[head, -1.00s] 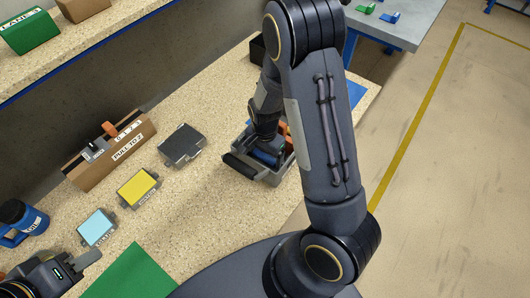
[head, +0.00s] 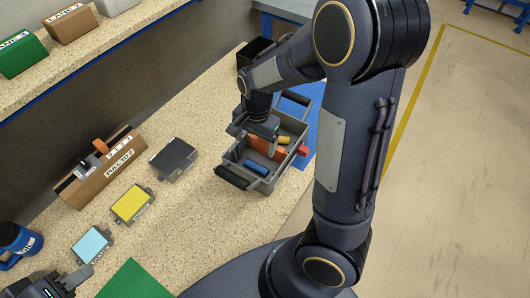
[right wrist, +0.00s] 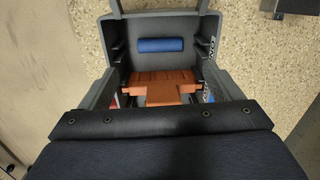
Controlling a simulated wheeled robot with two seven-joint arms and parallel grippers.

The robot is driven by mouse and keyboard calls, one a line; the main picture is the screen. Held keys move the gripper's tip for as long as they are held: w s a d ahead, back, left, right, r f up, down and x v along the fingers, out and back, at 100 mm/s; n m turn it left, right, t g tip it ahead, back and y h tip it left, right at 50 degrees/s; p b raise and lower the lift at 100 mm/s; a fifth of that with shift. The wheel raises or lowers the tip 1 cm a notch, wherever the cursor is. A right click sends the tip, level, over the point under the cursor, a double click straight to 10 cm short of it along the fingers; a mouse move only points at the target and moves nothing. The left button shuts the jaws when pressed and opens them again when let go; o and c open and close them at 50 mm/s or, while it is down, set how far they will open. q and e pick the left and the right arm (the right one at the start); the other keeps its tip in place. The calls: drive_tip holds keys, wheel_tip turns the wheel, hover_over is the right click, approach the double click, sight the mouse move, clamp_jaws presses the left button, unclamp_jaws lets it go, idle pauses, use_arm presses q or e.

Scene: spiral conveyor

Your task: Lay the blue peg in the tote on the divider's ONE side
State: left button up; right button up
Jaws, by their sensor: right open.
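The grey tote (head: 232,160) stands on the bench with an orange divider (head: 266,148) across it. The blue peg (head: 256,168) lies on its side on the tote floor, in the near compartment by the near handle. In the right wrist view the blue peg (right wrist: 160,45) lies roughly parallel to the orange divider (right wrist: 160,78), apart from it. A white label on the wall beside the peg (right wrist: 209,44) seems to read ONE. My right gripper (head: 258,130) is open and empty above the tote; its fingertips are partly hidden. My left gripper (head: 45,287) is at the lower left, its jaws unclear.
A yellow peg (head: 283,140) and a red block (head: 303,150) show at the tote's far side. A black plate (head: 173,159), a yellow plate (head: 131,203), a light-blue plate (head: 91,244) and a cardboard box (head: 105,168) are left of it. Bare bench lies between.

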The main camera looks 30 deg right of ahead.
drive_tip(key=s+a+r+n+t+y, duration=0.1)
drive_tip(key=s+a+r+n+t, duration=0.1)
drive_tip(key=s+r+n, duration=0.3)
drive_tip(key=s+a+r+n+t+y, duration=0.2)
drive_tip(key=s+r+n, duration=0.4)
drive_tip(key=s, duration=0.5)
drive_tip(key=shift+s+r+t, duration=0.2)
drive_tip(key=shift+r+t, duration=0.5)
drive_tip(key=shift+r, duration=0.1)
